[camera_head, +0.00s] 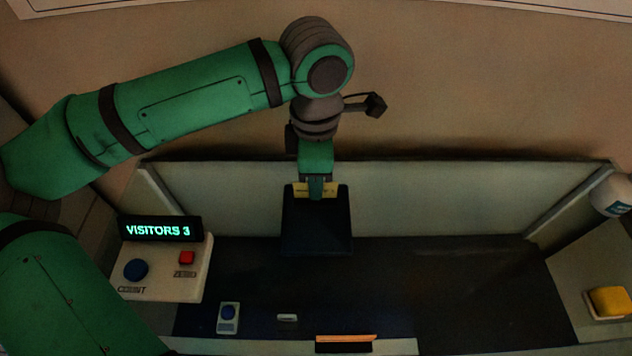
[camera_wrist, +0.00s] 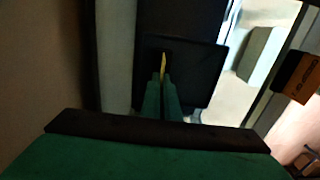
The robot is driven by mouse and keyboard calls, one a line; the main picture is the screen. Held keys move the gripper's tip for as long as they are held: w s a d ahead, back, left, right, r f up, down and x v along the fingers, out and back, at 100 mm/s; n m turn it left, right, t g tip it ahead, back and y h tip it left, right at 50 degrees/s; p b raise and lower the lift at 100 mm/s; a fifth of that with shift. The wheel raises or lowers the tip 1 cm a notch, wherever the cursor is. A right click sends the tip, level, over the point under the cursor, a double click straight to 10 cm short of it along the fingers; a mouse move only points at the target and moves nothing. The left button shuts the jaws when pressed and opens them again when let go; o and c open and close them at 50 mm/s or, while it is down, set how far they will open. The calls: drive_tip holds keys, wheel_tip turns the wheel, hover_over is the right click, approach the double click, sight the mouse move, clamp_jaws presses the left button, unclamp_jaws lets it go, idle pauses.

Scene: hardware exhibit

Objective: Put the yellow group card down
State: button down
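The yellow group card (camera_head: 328,188) is a small yellow strip with dark print. In the head view, my gripper (camera_head: 316,190) points down at the back of the counter, with the card between its fingers. In the wrist view, my gripper (camera_wrist: 163,82) has its two green fingers close together on the card (camera_wrist: 163,64), which shows edge-on as a thin yellow sliver. A dark, square-cornered stand or tray (camera_head: 316,232) is right below and behind the card; it fills the middle of the wrist view (camera_wrist: 200,75). I cannot tell whether the card touches it. The fingers hide part of the card.
A white console (camera_head: 190,282) with a "VISITORS 3" display, a blue button and a red button stands left. A small blue-button device (camera_head: 228,317), a white piece (camera_head: 287,317) and an orange card (camera_head: 345,338) lie in front. A yellow block (camera_head: 610,300) sits right. The counter's right-middle is clear.

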drive_tip(key=shift+f, duration=0.15)
drive_tip(key=c, duration=2)
unclamp_jaws()
wheel_tip(320, 180, up, 12)
drive_tip(key=shift+r, duration=0.2)
